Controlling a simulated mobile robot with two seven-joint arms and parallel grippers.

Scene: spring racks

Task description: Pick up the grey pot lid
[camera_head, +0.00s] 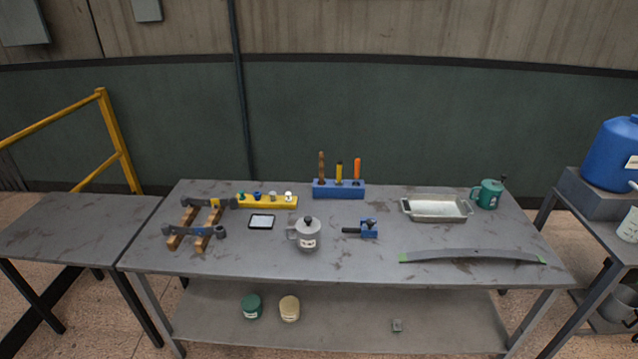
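A grey pot (307,240) with a handle on its left side and a pale label on its front stands upright on the middle of the grey table. The grey pot lid (308,223) sits on top of it, with a dark knob in its centre. Neither of my grippers shows in the head view.
Around the pot on the table (350,268) are a phone-like device (262,221), a blue clamp-like tool (368,228), a yellow holder (262,202), a blue tool block (338,190), a metal tray (436,211), a green pot (488,196) and a curved leaf spring (470,255).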

